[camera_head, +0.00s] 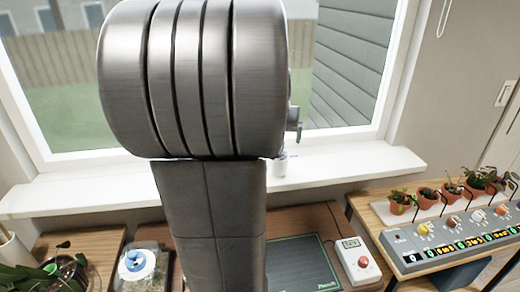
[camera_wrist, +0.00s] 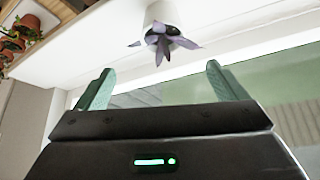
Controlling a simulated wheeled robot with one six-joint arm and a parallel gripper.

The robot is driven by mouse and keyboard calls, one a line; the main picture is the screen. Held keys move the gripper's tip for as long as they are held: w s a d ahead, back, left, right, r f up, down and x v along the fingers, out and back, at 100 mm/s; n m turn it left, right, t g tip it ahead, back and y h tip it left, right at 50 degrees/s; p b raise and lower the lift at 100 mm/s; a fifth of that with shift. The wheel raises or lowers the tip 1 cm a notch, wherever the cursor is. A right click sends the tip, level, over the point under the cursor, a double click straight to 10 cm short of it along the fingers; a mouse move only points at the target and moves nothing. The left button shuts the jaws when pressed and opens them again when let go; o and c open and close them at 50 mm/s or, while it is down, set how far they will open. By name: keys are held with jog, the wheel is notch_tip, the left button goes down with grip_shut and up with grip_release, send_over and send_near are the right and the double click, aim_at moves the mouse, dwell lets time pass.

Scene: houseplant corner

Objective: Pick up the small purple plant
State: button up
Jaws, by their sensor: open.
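The small purple plant (camera_wrist: 163,42) has pointed purple leaves and sits in a white pot (camera_wrist: 161,13) on the white window sill (camera_wrist: 95,45). The wrist view shows it upside down, at the top of the picture. My gripper (camera_wrist: 160,67) is open and empty, its two green fingers spread apart. The plant appears beyond the fingertips, between their lines, and not touching them. In the head view my arm hides the gripper and most of the plant; a small white piece, perhaps its pot (camera_head: 282,166), shows beside the arm on the sill.
Several terracotta pots (camera_head: 425,197) stand on a right-hand wooden table behind a control panel with knobs (camera_head: 462,238). A white box with a red button (camera_head: 357,261) and a dark mat (camera_head: 300,265) lie below the sill. A leafy plant (camera_head: 58,268) is at lower left. The sill's right part is clear.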

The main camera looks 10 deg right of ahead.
jog(key=x, duration=0.7)
jog(key=shift+f, duration=0.4)
jog(key=shift+a+p+x, duration=0.15)
jog(key=shift+p+x, duration=0.05)
jog(key=shift+x, duration=1.15)
jog(key=shift+a+p+x, duration=0.2)
jog(key=shift+x, duration=1.2)
jog(key=c, duration=1.2)
